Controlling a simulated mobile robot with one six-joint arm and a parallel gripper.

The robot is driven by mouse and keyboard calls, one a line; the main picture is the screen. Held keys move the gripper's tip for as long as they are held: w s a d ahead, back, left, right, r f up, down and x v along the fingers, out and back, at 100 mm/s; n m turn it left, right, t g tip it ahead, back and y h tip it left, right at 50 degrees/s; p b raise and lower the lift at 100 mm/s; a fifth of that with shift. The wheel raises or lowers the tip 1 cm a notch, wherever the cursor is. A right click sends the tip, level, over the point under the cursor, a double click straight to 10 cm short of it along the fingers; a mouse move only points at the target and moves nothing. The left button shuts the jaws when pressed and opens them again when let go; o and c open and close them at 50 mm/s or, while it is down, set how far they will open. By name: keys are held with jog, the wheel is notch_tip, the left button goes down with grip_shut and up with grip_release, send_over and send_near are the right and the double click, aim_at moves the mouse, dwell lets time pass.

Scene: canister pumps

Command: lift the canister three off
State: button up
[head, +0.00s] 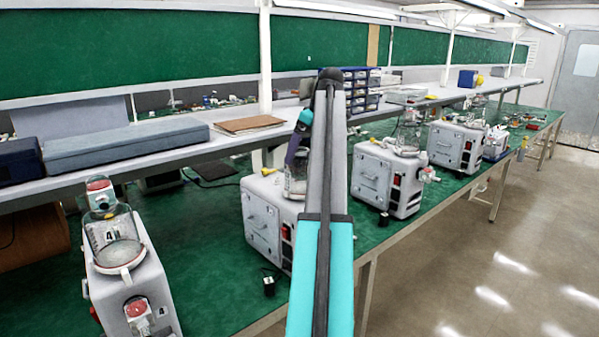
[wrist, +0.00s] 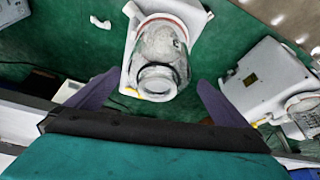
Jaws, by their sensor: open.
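A clear glass canister (head: 294,184) sits on a white pump (head: 262,222) in the middle of the bench, partly hidden behind my arm in the head view. I cannot read a number on it. My gripper (head: 296,148) is at the canister's upper part. In the wrist view the canister (wrist: 160,58) lies between the two purple fingers of my gripper (wrist: 159,80), which are open with a gap on each side. The canister is still on its white pump body (wrist: 190,12).
A pump marked 4 (head: 132,285) with its canister stands at the near left. Two more pumps (head: 388,182) (head: 455,146) stand farther right along the green bench. A shelf (head: 225,140) with a grey case (head: 125,143) runs behind. A small black item (head: 269,286) lies near the front edge.

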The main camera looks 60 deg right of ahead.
jog(key=shift+x, duration=1.3)
jog(key=shift+p+x, duration=1.35)
jog(key=shift+x, duration=1.25)
jog(key=shift+s+d, duration=0.1)
jog(key=c, duration=1.4)
jog(key=shift+c, duration=0.2)
jog(key=shift+r, duration=0.15)
